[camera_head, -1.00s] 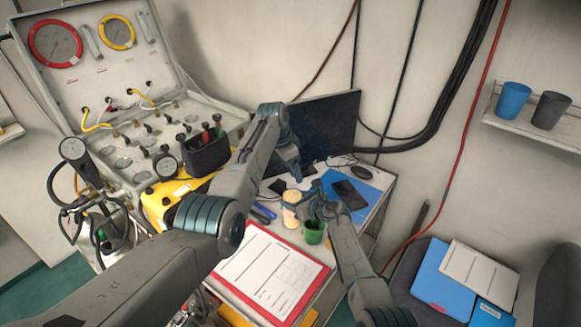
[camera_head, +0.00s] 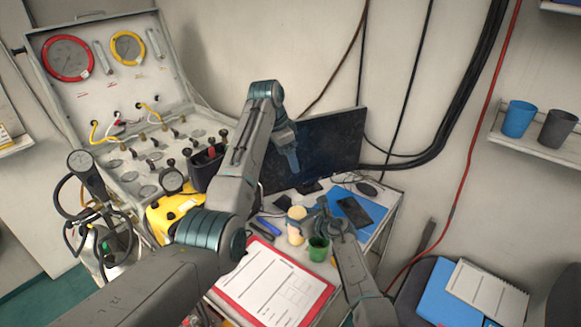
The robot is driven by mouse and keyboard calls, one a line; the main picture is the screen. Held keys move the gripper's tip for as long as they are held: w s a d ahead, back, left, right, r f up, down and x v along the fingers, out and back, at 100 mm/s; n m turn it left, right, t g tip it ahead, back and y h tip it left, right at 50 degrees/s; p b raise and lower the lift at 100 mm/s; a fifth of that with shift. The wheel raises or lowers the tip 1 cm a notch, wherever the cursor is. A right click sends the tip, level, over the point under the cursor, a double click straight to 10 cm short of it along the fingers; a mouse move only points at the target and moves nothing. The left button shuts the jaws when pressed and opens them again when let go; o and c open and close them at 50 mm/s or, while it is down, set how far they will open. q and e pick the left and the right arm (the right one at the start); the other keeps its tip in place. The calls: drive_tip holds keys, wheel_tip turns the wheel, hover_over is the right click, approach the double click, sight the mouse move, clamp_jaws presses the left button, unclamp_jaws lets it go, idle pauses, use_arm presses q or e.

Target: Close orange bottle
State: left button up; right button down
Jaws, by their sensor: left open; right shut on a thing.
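The orange bottle (camera_head: 296,232) looks pale orange and stands upright on the desk in front of the monitor. Its top is small in the picture, and I cannot tell whether a cap is on it. My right gripper (camera_head: 308,221) is at the bottle's right side, shut on it. My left gripper (camera_head: 291,170) is open and points down, above and behind the bottle in the picture, in front of the monitor. I see nothing between its fingers.
A green cup (camera_head: 318,251) stands just in front of the bottle. A phone (camera_head: 354,211) lies on a blue folder to the right. The monitor (camera_head: 335,150) stands behind.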

use_arm(q)
drive_tip(key=shift+a+r, duration=0.1)
drive_tip(key=shift+r, duration=0.25)
use_arm(e)
drive_tip(key=shift+c, duration=1.9)
unclamp_jaws()
use_arm(q)
drive_tip(key=shift+s, duration=0.1)
drive_tip(key=shift+f, duration=0.1)
use_arm(e)
drive_tip(key=shift+s+d, duration=0.1)
drive_tip(key=shift+s+d+r+b, duration=0.2)
drive_tip(key=shift+s+d+b, duration=0.1)
drive_tip(key=shift+s+d, duration=0.1)
use_arm(q)
wheel_tip(320, 180, down, 2)
drive_tip(key=shift+f+b, duration=0.1)
drive_tip(key=shift+b, duration=0.8)
use_arm(e)
drive_tip(key=v, duration=0.9)
drive_tip(key=shift+r, duration=0.15)
drive_tip(key=shift+s+d, duration=0.1)
